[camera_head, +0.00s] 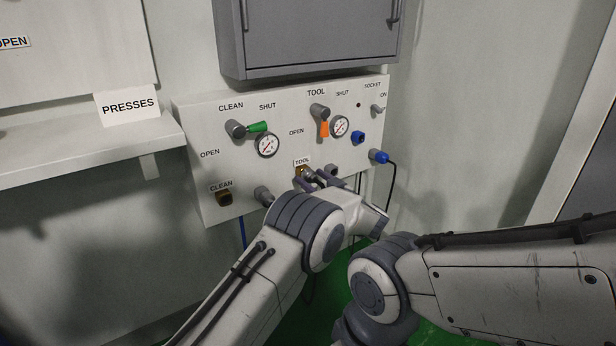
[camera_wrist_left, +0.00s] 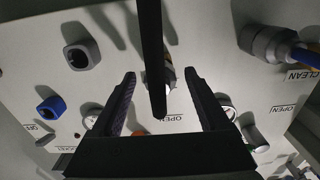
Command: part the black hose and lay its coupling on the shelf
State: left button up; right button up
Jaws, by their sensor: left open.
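The black hose (camera_wrist_left: 155,55) runs down the middle of the left wrist view, between my spread fingers. Its coupling (camera_wrist_left: 168,79) is partly hidden behind the hose, at the panel's brass TOOL port (camera_head: 301,170). My left gripper (camera_head: 318,181) is open in front of that port; its two dark fingers (camera_wrist_left: 160,102) stand either side of the hose and coupling. I cannot tell whether a finger touches them. In the head view my wrist hides much of the hose. The shelf (camera_head: 70,158) is at the left, empty where it shows, with a PRESSES sign. My right gripper is out of view.
The panel (camera_head: 190,130) carries a green-handled valve (camera_head: 256,127), an orange-handled valve (camera_head: 324,128) and gauges. A blue plug (camera_head: 379,156) with black cable juts out right. A grey cabinet (camera_head: 315,35) hangs above.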

aim_at(315, 180)
pick_arm(q)
jog(key=shift+p, duration=0.4)
grip_shut()
dwell(0.4)
jog(key=shift+p+v, duration=1.55)
jog(key=shift+v, duration=1.5)
jog(key=shift+s, duration=0.1)
